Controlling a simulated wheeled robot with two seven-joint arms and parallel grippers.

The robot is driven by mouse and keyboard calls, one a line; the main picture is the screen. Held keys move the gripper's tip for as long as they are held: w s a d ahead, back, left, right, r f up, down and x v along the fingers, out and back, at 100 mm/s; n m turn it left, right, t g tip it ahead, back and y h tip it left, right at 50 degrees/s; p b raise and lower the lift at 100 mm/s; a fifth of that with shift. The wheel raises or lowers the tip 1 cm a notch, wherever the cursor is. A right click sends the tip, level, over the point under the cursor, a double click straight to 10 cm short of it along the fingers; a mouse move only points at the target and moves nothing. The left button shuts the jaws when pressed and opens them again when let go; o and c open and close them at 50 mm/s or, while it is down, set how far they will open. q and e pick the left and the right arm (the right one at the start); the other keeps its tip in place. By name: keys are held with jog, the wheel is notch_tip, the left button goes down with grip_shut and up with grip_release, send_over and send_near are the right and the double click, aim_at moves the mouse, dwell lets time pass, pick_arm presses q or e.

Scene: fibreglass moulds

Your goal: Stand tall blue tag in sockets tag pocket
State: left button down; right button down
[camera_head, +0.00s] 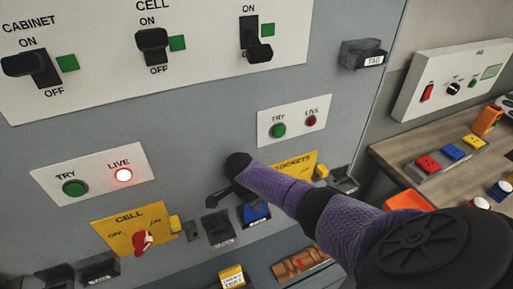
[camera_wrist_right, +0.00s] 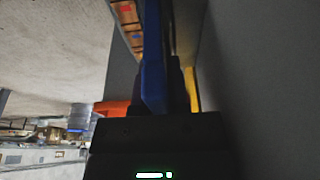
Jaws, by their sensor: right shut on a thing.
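The tall blue tag (camera_head: 256,213) shows low on the grey cabinet front, below the yellow SOCKETS plate (camera_head: 297,163). My right gripper (camera_head: 240,198) reaches in from the right, partly hidden behind its own wrist. It is shut on the blue tag, which shows as a long blue strip between the fingers in the right wrist view (camera_wrist_right: 153,60). A small black pocket (camera_head: 218,229) with a pale label is left of the tag. Another black pocket (camera_head: 343,180) is right of the SOCKETS plate. I cannot tell whether the tag's lower end is inside a pocket. My left gripper is out of view.
A yellow CELL plate (camera_head: 136,221) with a red switch is at the lower left. A black TAG holder (camera_head: 362,54) is at the upper right. A wooden bench (camera_head: 400,155) with coloured blocks stands at the right. Copper-coloured items (camera_head: 300,264) lie below the cabinet front.

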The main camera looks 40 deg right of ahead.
jog(key=shift+f, duration=0.4)
jog(key=c, duration=0.5)
grip_release()
jog(key=shift+c, duration=0.2)
jog(key=p+v, duration=0.3)
jog(key=v, duration=0.7)
jog(key=shift+a, duration=0.1)
